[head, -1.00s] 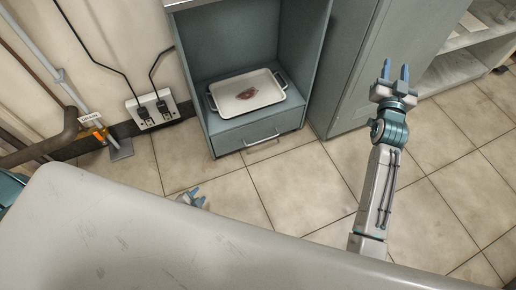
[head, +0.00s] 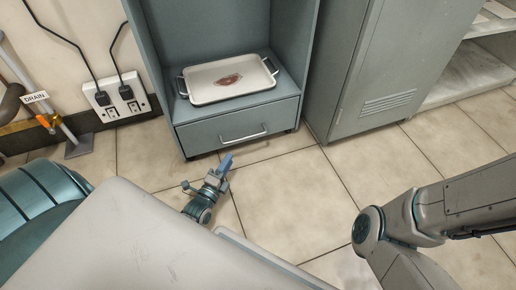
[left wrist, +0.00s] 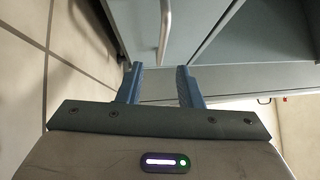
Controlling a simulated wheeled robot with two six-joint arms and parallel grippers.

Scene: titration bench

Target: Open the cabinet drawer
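The blue-grey cabinet (head: 157,45) has a drawer (head: 215,131) at its bottom, with its front flush and closed in the head view. A silver bar handle (head: 243,138) crosses the drawer front. My left gripper (head: 225,165) is low in front of the drawer, just below the handle in the picture. In the left wrist view its blue fingers (left wrist: 160,70) are apart with nothing between them. The handle (left wrist: 165,30) shows just beyond the fingertips, roughly in line with the gap, apart from them. My right gripper is out of view.
A white tray (head: 204,97) with a reddish-brown piece on it sits on the shelf above the drawer. A taller grey cabinet (head: 383,70) stands to the right. A wall socket (head: 112,100) and a drain pipe are at left.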

